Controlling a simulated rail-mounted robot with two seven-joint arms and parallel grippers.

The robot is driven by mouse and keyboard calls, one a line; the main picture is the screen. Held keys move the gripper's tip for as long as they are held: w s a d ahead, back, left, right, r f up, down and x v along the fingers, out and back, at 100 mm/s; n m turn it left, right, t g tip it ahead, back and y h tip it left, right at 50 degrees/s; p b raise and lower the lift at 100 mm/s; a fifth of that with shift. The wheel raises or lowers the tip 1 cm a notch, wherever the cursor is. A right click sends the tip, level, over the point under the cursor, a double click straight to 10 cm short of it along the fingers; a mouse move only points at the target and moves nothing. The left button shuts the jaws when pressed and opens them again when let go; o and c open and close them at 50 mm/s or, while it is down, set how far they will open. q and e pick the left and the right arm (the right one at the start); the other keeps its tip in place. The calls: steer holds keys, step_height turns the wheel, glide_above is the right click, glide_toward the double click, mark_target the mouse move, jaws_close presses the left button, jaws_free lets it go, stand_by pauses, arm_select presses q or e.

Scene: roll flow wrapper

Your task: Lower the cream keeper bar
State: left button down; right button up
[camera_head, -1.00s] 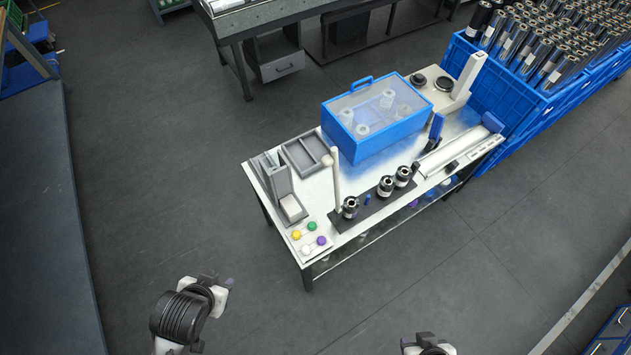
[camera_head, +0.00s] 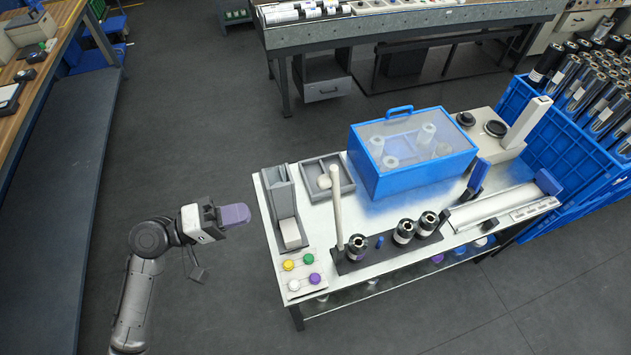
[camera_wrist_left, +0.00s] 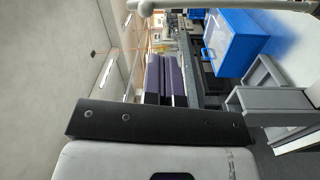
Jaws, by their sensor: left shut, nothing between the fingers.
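The cream keeper bar (camera_head: 336,203) stands upright at the left end of the black roll holder (camera_head: 373,259) on the table. Several dark rolls with silver ends, such as the near one (camera_head: 357,247), stand in that holder. My left gripper (camera_head: 237,215) has purple fingers and is left of the table's left edge, apart from the bar. It is shut and empty; its purple fingers also show side by side in the left wrist view (camera_wrist_left: 165,78). My right gripper is out of view.
A grey upright holder (camera_head: 281,197) and a grey tray (camera_head: 345,171) stand on the table's left part. Coloured buttons (camera_head: 302,275) are at its front left corner. A blue lidded box (camera_head: 413,179) is behind the rolls. Open floor lies left of the table.

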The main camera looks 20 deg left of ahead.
arm_select(q)
steer(key=w+d+r+n+t+p, duration=0.1)
steer(key=w+d+r+n+p, duration=0.1)
steer(key=w+d, duration=0.6)
steer(key=shift+w+d+r+n+p, duration=0.35)
steer(key=shift+d+p, duration=0.5)
steer(key=shift+d, duration=0.35)
steer(key=shift+r, duration=0.1)
